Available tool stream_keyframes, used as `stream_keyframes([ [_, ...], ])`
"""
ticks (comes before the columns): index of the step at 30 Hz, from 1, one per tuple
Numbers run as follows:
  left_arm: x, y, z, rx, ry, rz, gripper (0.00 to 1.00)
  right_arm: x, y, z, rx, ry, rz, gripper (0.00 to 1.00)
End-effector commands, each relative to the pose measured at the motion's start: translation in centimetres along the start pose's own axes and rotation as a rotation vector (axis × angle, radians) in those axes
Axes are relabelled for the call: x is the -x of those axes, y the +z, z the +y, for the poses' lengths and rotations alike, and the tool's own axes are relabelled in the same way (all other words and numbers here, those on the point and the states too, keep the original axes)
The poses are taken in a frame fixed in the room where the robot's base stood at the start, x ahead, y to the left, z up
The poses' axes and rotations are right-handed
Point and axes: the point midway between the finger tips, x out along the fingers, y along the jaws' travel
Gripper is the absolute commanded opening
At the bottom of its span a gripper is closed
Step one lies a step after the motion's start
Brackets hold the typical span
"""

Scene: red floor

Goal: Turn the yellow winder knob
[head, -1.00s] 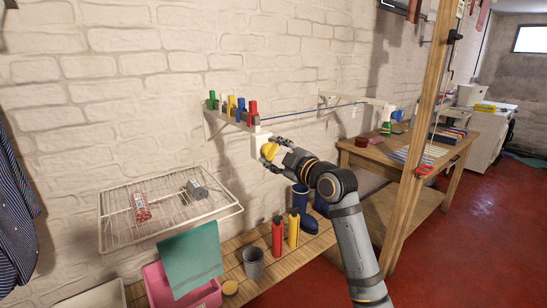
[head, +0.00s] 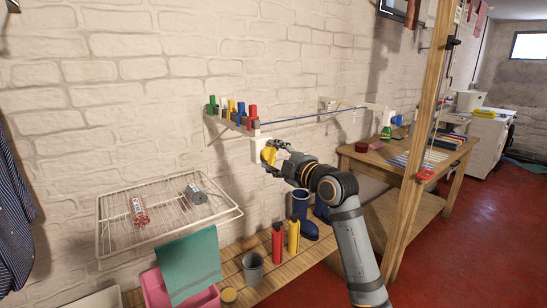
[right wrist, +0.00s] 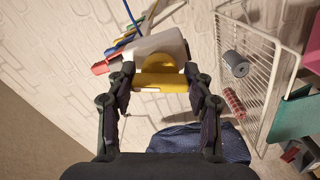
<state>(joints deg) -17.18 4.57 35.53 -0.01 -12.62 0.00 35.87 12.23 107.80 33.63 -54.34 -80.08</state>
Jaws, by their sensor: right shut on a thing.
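The yellow winder knob (head: 268,155) sits on a white winder box (head: 257,145) fixed to the brick wall. My right gripper (head: 272,158) is at the knob, its fingers closed around it. In the right wrist view the yellow knob (right wrist: 166,80) lies between the two fingertips (right wrist: 157,78), with the white box (right wrist: 158,46) just behind it. A blue line (head: 310,116) runs along the wall above the box to the far bracket. My left gripper is not in view.
A shelf with several coloured pegs (head: 233,112) is on the wall just left of the winder. A white wire rack (head: 165,215) hangs lower left. Below stand red (head: 278,243) and yellow bottles (head: 294,232) and blue boots (head: 303,212). A wooden post (head: 412,150) rises right of my arm.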

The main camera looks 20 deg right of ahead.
Motion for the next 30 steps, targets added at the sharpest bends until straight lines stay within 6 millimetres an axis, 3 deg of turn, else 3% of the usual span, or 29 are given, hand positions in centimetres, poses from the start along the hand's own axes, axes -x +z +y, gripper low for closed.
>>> stream_keyframes([
  [2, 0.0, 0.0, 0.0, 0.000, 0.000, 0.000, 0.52, 0.0, 0.1, -0.2, -0.002, -0.005, -0.001, 0.20],
  [3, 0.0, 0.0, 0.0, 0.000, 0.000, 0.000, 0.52, 0.0, 0.1, -0.2, -0.002, -0.005, -0.001, 0.57],
  [7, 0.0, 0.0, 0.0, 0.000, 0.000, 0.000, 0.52, 0.0, 0.1, -0.2, -0.002, -0.003, -0.001, 0.75],
  [19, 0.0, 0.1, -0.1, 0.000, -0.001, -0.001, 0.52, 0.7, 0.1, -0.1, 0.000, 0.000, -0.003, 0.75],
  [30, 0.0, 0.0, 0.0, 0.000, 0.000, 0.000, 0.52, 8.2, 0.3, -0.1, 0.009, -0.002, -0.007, 0.75],
])
